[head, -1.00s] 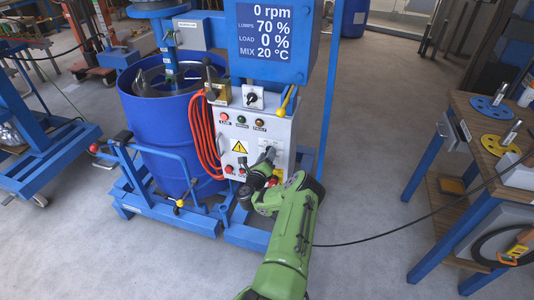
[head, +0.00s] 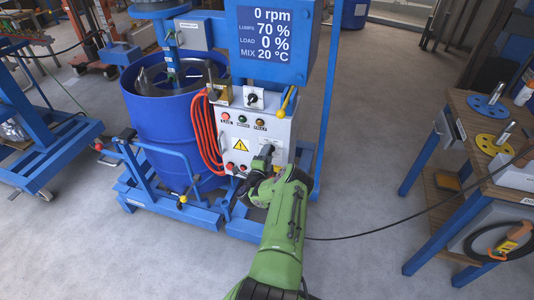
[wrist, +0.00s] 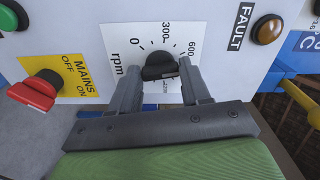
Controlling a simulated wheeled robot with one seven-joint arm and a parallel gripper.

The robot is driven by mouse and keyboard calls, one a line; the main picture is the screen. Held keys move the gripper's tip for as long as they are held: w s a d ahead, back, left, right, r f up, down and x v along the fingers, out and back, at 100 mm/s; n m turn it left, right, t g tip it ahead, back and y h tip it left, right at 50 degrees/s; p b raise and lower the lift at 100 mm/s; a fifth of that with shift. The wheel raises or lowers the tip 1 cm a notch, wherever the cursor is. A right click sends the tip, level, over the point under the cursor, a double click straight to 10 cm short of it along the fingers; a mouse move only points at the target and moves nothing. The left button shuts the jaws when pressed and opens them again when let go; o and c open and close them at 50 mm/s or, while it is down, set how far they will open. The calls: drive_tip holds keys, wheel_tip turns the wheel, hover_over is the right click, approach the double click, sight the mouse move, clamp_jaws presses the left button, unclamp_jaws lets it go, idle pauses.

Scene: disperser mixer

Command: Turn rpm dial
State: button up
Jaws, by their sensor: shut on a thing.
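The black rpm dial (wrist: 160,68) is on a white scale plate marked 0, 300 and 600 in the wrist view. My gripper (wrist: 159,68) has one finger on each side of the dial and is shut on it. The fingers cover part of the scale's lower side. In the head view my gripper (head: 267,150) is at the right part of the grey control panel (head: 232,127) and hides the dial. The display (head: 267,34) reads 0 rpm, lumps 70 %, load 0 % and mix 20 °C.
The red mains switch (wrist: 35,92) is left of the dial, and the amber fault lamp (wrist: 268,29) is up to its right. The blue drum (head: 165,118) stands left of the panel, with red hose between. A workbench (head: 440,185) stands at right; floor between is mostly clear.

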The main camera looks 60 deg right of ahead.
drive_tip(key=shift+w+a+f+n+p, duration=0.1)
drive_tip(key=shift+n+p, duration=0.15)
drive_tip(key=shift+n, duration=0.55)
drive_tip(key=shift+f+n+p, duration=0.1)
drive_tip(key=shift+n+p, duration=0.1)
drive_tip(key=shift+n, duration=0.6)
drive_tip(key=o, duration=1.1)
drive_tip(key=shift+r, duration=0.1)
drive_tip(key=shift+c, duration=0.2)
drive_tip(key=s+a+p, duration=0.2)
drive_tip(key=a+p, duration=0.3)
drive_tip(key=a, duration=1)
drive_tip(key=shift+s+a+p, duration=0.25)
drive_tip(key=shift+s+p, duration=0.05)
